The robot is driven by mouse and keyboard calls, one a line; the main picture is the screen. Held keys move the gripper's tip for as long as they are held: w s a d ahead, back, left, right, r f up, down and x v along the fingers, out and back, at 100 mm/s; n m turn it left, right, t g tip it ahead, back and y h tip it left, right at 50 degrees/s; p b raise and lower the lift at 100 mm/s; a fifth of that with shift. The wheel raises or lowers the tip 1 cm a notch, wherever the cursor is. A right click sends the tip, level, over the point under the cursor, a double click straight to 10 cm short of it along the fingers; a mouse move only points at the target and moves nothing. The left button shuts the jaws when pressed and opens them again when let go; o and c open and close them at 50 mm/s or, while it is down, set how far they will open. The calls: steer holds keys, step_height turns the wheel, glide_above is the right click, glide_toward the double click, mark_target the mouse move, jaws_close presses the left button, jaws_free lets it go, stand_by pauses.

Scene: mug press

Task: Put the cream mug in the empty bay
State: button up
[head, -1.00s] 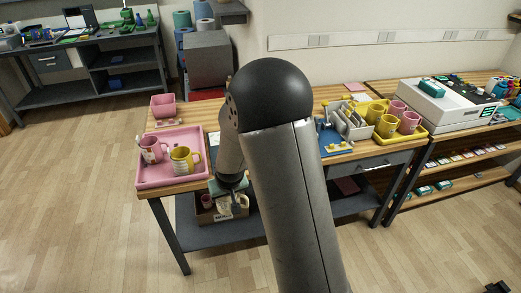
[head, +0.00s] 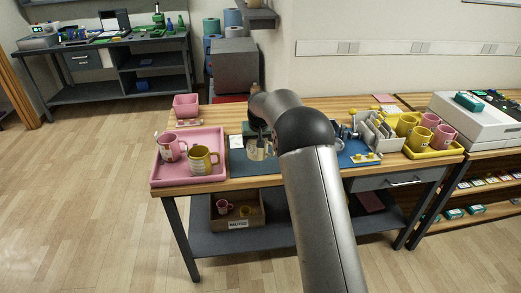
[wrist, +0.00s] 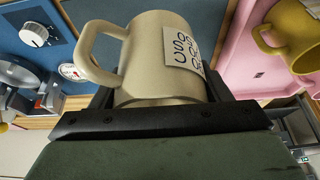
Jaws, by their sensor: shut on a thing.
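The cream mug (wrist: 150,60) sits between the fingers of my gripper (wrist: 160,100), which is shut on it. Its handle points left in the wrist view, and a white label with dark print is on its side. In the head view the mug (head: 257,151) is small and partly hidden by my arm, above the table just right of the pink tray (head: 187,180). A dial (wrist: 34,34) and a round gauge (wrist: 70,71) show at left in the wrist view. I cannot tell which place is the empty bay.
A cardboard box (head: 238,214) with small mugs stands on the lower shelf. At right are a grey rack (head: 375,133) and a yellow tray (head: 445,151) with several mugs. My arm hides the table's middle.

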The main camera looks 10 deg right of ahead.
steer(key=w+f, duration=0.1)
steer(key=w+d+f, duration=0.1)
steer(key=f, duration=0.1)
steer(key=w+f+p, duration=0.1)
steer(key=shift+d+f, duration=0.15)
steer(key=shift+d, duration=0.15)
steer(key=shift+f, duration=1.6)
steer(key=shift+f, duration=0.2)
steer(key=o, duration=1.2)
steer(key=shift+r, duration=0.15)
